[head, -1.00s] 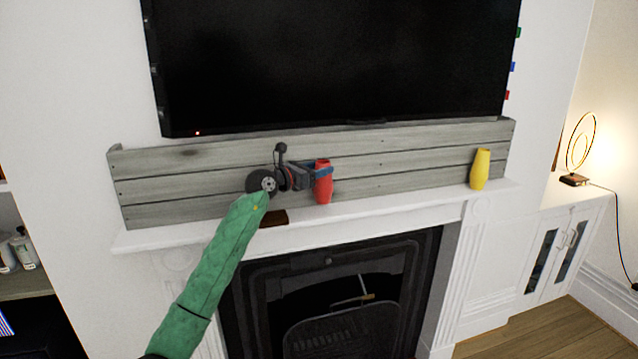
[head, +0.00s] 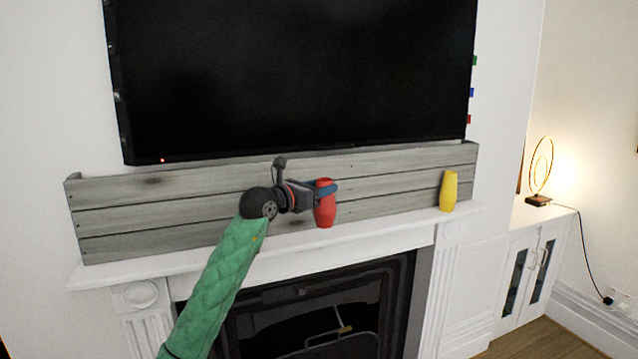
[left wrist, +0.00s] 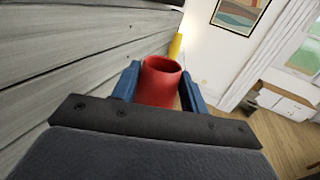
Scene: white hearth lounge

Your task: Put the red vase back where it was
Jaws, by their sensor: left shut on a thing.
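The red vase (head: 325,211) is upright over the white mantel shelf (head: 215,252), in front of the grey plank panel. My left gripper (head: 328,188) is shut on its upper part, reaching in from the left. In the left wrist view the vase (left wrist: 160,84) sits between the two blue fingers (left wrist: 160,88), with its open round mouth showing. I cannot tell whether its base touches the shelf. My right gripper is in neither view.
A yellow vase (head: 448,191) stands on the shelf to the right, with clear shelf between it and the red one. A large dark television (head: 295,75) hangs above the plank panel (head: 400,187). The fireplace opening (head: 310,320) is below. A lit lamp (head: 540,172) stands on the right cabinet.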

